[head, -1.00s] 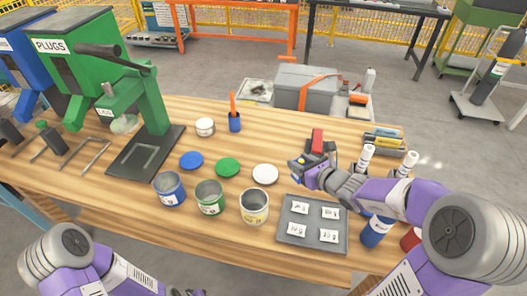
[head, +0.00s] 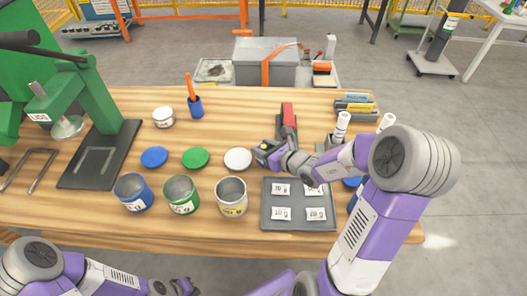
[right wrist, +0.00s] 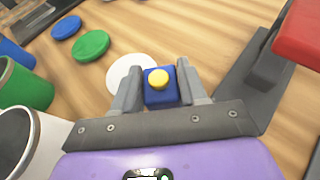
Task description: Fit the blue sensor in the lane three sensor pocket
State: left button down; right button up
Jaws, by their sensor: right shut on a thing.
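A small blue block with a round yellow top, the blue sensor (right wrist: 158,94), is between the fingers of my right gripper (right wrist: 158,78), which is shut on it. In the head view my right gripper (head: 263,151) is low over the wooden table, just right of a white disc (head: 238,159); the sensor is small there. My left gripper (head: 183,287) is at the bottom edge, in front of the table; its fingers are too cut off to read. I cannot make out a lane three sensor pocket in either view.
A red-topped dark fixture (head: 287,112) stands just behind the right gripper. A grey tray (head: 267,217) with labelled pieces lies in front. White-capped bottles (head: 342,126) stand at right.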

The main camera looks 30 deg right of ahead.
jog(key=shift+f, duration=0.1)
jog(key=shift+f, duration=0.1)
jog(key=o, duration=0.7)
jog(key=shift+f, duration=0.1)
jog(key=o, duration=0.4)
